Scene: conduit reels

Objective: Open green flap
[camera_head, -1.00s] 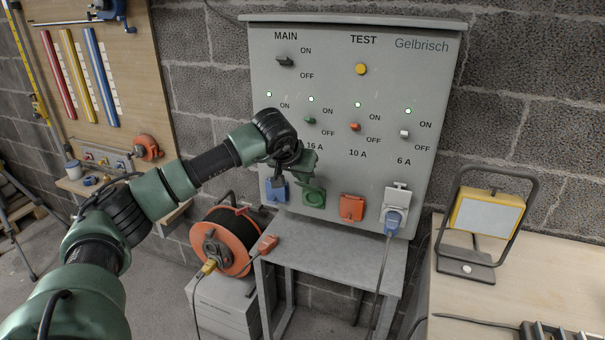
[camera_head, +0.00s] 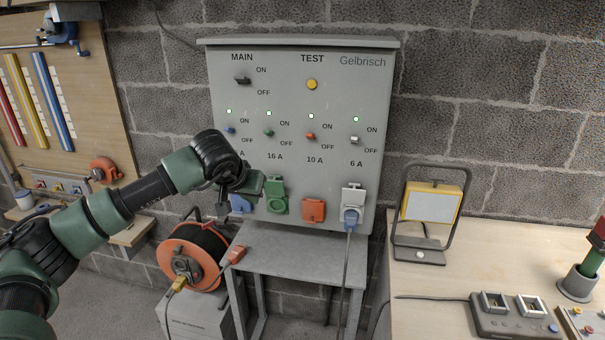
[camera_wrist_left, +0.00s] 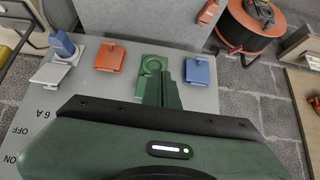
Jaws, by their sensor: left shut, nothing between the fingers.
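The green flap (camera_head: 274,184) is on the grey panel below the 16 A label. It stands raised, with the round green socket (camera_head: 278,205) exposed below it. In the left wrist view the round socket face (camera_wrist_left: 153,66) shows, with the flap partly hidden by my fingers. My left gripper (camera_head: 253,184) is shut and empty, just left of the flap in the head view. In the left wrist view its fingers (camera_wrist_left: 170,88) lie just beside the green socket. I cannot tell whether they touch the flap. My right gripper is not in view.
The blue flap (camera_head: 240,204) and orange flap (camera_head: 313,210) are down on either side. A blue plug (camera_head: 351,219) with its cable sits in the grey 6 A socket. A grey table (camera_head: 290,251) stands below. An orange cable reel (camera_head: 193,257) is at the lower left.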

